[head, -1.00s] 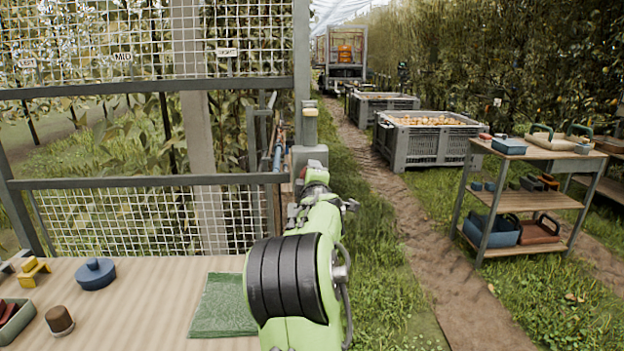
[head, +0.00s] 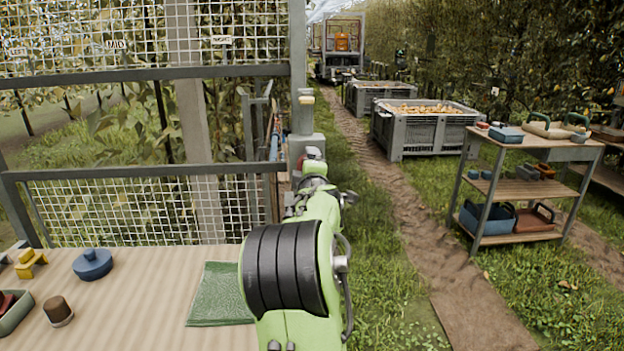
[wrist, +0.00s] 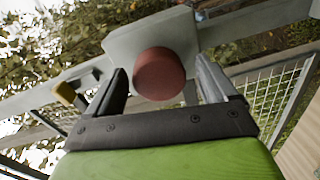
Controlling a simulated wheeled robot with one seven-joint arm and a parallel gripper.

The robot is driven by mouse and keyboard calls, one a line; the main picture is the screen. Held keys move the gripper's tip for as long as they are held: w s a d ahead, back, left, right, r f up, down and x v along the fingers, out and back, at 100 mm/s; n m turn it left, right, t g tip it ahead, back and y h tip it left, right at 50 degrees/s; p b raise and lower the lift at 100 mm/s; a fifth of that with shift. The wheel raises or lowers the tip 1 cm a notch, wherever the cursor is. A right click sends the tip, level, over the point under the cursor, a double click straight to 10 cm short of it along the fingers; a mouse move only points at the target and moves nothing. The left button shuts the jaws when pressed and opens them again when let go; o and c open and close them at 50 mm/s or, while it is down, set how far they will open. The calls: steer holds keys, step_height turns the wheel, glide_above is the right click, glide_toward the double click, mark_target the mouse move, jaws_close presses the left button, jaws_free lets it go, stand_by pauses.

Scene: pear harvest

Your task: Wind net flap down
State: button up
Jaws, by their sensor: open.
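A net flap of wire mesh (head: 150,210) in a grey frame stands at the left in the head view. Beside it, on the post, is a grey box (head: 306,146) with a red round knob. In the wrist view the red knob (wrist: 160,73) projects from the grey box (wrist: 150,35). My gripper (wrist: 161,67) is open, with one finger to each side of the knob. I cannot tell whether the fingers touch it. A yellow-ended piece (wrist: 66,93) shows at the left there. In the head view my arm hides most of the gripper.
A wooden table (head: 130,300) at lower left holds a green cloth (head: 220,295), a blue lidded piece (head: 92,264) and a brown knob (head: 58,311). Crates of pears (head: 425,135) and a shelf cart (head: 525,190) stand right of the dirt path. Grass lies between.

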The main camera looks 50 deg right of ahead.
steer(key=f+v, duration=0.1)
steer(key=v, duration=1.3)
steer(key=shift+r+p, duration=0.45)
steer(key=shift+s, duration=0.15)
